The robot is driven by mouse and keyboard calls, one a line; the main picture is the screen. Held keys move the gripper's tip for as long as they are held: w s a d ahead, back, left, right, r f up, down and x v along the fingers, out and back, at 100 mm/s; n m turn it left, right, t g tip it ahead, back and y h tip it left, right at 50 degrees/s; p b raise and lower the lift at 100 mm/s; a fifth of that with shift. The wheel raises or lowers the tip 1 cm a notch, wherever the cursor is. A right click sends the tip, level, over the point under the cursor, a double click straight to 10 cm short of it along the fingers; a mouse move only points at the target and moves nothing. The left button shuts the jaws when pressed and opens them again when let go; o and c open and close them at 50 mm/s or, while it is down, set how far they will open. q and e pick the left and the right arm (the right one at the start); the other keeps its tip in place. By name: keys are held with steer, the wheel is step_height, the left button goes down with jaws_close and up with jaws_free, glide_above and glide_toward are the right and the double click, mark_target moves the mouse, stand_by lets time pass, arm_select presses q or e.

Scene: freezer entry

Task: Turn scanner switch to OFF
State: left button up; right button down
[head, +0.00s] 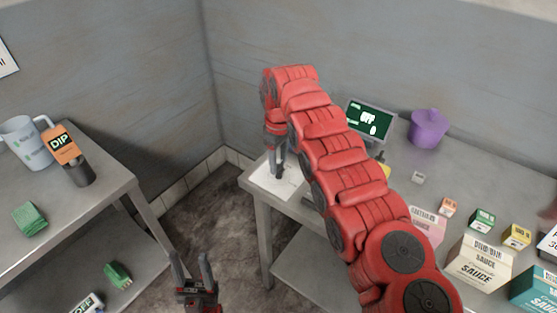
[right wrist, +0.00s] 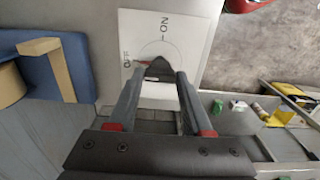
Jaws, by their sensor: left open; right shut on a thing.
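The scanner switch is a dark knob (right wrist: 158,70) on a white plate (right wrist: 190,22) marked ON and OFF, seen in the right wrist view. A small red mark at the knob points toward the OFF label. My right gripper (right wrist: 157,88) is shut on the knob, a finger on each side. In the head view my right gripper (head: 277,168) points down over the white plate (head: 268,186) at the table's left corner; the knob is hidden there. My left gripper (head: 192,268) is open and empty, above the floor.
My red right arm covers much of the right table (head: 257,202). A purple pot (head: 428,130), sauce boxes (head: 478,262) and small boxes stand there. Floor between is clear.

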mark_target(278, 164)
stand_by(0.3)
steer(key=shift+c, duration=1.6)
jaws_free()
steer(key=shift+r, duration=0.1)
steer(key=shift+r, duration=0.3)
step_height(278, 164, up, 3)
steer(key=shift+a+r+p, duration=0.1)
steer(key=shift+p, duration=0.3)
step_height(278, 164, up, 14)
steer(key=p, duration=1.4)
steer(key=shift+f, duration=0.25)
